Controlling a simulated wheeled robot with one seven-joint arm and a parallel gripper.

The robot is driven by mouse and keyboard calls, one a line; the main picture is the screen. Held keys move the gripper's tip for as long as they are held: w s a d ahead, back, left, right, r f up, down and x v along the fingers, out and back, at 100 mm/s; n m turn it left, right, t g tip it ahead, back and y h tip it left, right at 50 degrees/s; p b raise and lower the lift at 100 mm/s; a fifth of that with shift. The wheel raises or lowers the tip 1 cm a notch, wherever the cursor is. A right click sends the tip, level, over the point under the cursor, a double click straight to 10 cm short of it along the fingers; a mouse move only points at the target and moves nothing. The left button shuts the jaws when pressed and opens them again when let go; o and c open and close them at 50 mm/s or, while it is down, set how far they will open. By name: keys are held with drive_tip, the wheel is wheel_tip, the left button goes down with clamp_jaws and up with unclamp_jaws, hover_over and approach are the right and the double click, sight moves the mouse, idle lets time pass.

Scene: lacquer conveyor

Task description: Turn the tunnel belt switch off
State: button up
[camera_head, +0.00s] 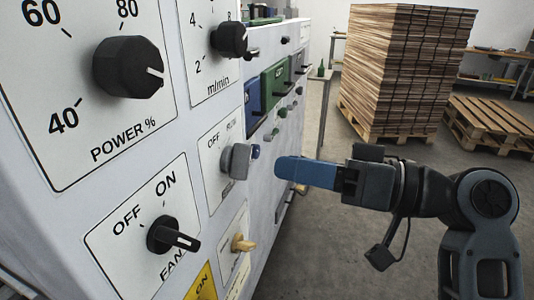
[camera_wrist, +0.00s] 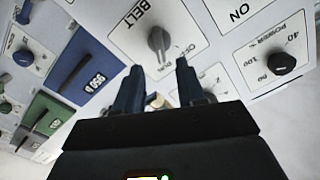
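The belt switch (camera_head: 235,161) is a grey rotary knob on a white plate marked OFF and RUN in the head view. In the wrist view the same belt switch (camera_wrist: 157,41) sits beside the word BELT, and its handle seems to point toward RUN. My gripper (camera_head: 284,168) is in front of the panel, to the right of the knob in the head view, with blue fingers. In the wrist view my gripper (camera_wrist: 160,74) has its two fingers apart with nothing between them. The fingertips look short of the knob, not touching it.
A black power knob (camera_head: 130,68), a speed knob (camera_head: 229,39), a fan knob (camera_head: 172,236) and a yellow knob (camera_head: 243,244) stick out of the panel nearby. Blue and green display units line its far part. A stack of boards (camera_head: 405,70) stands behind.

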sight(249, 160)
drive_tip(key=p+x, duration=0.1)
drive_tip(key=x, duration=0.4)
drive_tip(key=shift+w+a, duration=0.1)
drive_tip(key=shift+a, duration=0.2)
drive_tip(key=shift+c, duration=0.2)
clamp_jaws()
